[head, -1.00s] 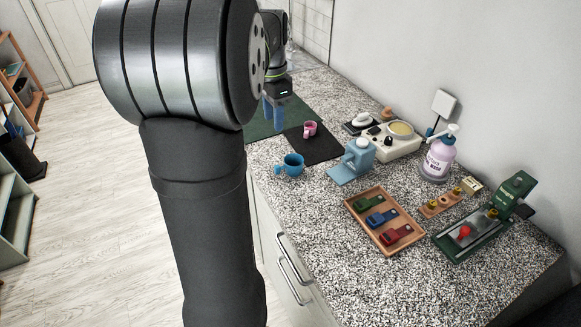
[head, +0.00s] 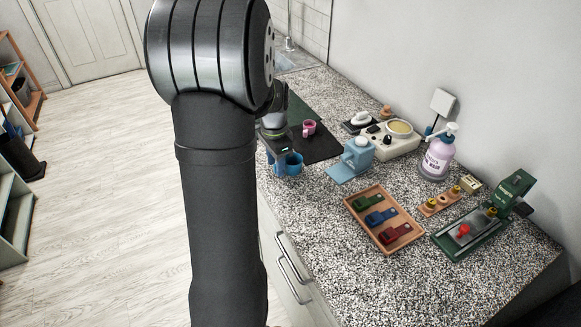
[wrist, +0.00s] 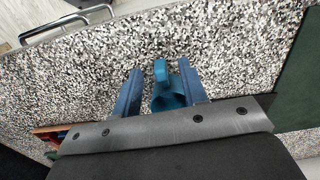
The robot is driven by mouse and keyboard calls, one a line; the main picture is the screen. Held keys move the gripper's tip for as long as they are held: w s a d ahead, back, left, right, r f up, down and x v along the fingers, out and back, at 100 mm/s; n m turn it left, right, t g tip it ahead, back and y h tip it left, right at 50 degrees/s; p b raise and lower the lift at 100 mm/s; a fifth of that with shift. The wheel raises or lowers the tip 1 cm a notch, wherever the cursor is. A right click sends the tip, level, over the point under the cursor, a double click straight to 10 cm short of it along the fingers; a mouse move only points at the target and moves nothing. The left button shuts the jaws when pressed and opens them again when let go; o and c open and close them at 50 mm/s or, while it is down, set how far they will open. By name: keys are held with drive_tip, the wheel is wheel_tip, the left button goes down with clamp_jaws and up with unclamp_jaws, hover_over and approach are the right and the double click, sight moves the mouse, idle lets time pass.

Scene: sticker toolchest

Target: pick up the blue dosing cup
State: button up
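The blue dosing cup (head: 293,164) stands on the speckled counter near its left edge, partly hidden by my gripper in the head view. In the wrist view the cup (wrist: 167,94) shows between my two blue fingers, closer to the right finger, its handle pointing up in the picture. My gripper (wrist: 158,85) is open, with a clear gap between the left finger and the cup. I cannot tell whether the right finger touches the cup. In the head view my gripper (head: 280,163) is right at the cup.
A pink cup (head: 309,128) stands on the dark mat (head: 320,150) behind. A light-blue device (head: 352,162) stands to the right. A wooden tray (head: 356,206) with coloured pieces lies nearer. A pump bottle (head: 438,157) stands by the wall. Bare counter surrounds the cup's near side.

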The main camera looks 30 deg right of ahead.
drive_tip(key=shift+f, duration=0.9)
drive_tip(key=shift+c, duration=0.5)
clamp_jaws()
